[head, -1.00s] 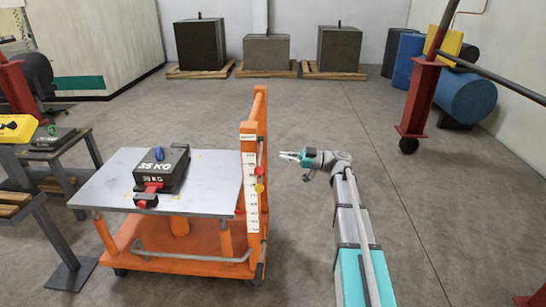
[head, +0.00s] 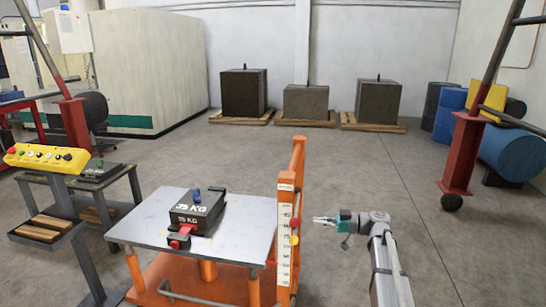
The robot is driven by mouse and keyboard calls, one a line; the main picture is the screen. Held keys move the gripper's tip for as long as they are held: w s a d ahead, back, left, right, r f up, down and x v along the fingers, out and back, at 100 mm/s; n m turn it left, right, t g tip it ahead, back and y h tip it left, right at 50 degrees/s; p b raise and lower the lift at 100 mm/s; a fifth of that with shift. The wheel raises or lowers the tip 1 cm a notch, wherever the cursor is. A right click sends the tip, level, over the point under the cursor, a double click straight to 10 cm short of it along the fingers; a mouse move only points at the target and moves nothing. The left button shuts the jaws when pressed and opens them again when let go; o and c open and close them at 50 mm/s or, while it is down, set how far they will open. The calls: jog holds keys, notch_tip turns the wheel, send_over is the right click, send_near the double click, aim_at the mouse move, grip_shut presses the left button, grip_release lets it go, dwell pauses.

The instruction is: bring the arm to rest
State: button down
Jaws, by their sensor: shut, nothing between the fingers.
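My gripper (head: 325,220) is shut and empty. It points left, in the air just right of the orange lift cart's upright post (head: 290,212), apart from it. My arm (head: 388,262) reaches in from the bottom right of the head view. The cart's grey table top (head: 150,229) carries a black mould base marked 35 KG (head: 196,212), with a blue knob on top and a red part at its front.
A yellow control box (head: 46,157) and another dark block (head: 100,172) sit on metal stands at left. A red stand (head: 462,155) and several drums (head: 505,150) are at right. Three dark blocks on pallets (head: 306,122) stand at the back. The middle floor is clear.

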jog(key=s+a+f+m+g+h, duration=0.2)
jog(key=s+a+f+m+h, duration=0.3)
jog(key=f, duration=0.3)
jog(key=s+d+f+m+g+h, duration=0.1)
jog(key=s+d+f+m+h, duration=0.1)
jog(key=s+f+m+h, duration=0.5)
jog(key=s+d+f+m+h, duration=0.25)
jog(key=s+m+h, duration=0.2)
jog(key=s, duration=0.55)
notch_tip(320, 180, up, 18)
jog(key=p, duration=1.9)
jog(key=shift+w+a+r+h, duration=0.2)
jog(key=shift+a+h, duration=0.1)
jog(key=shift+h, duration=0.15)
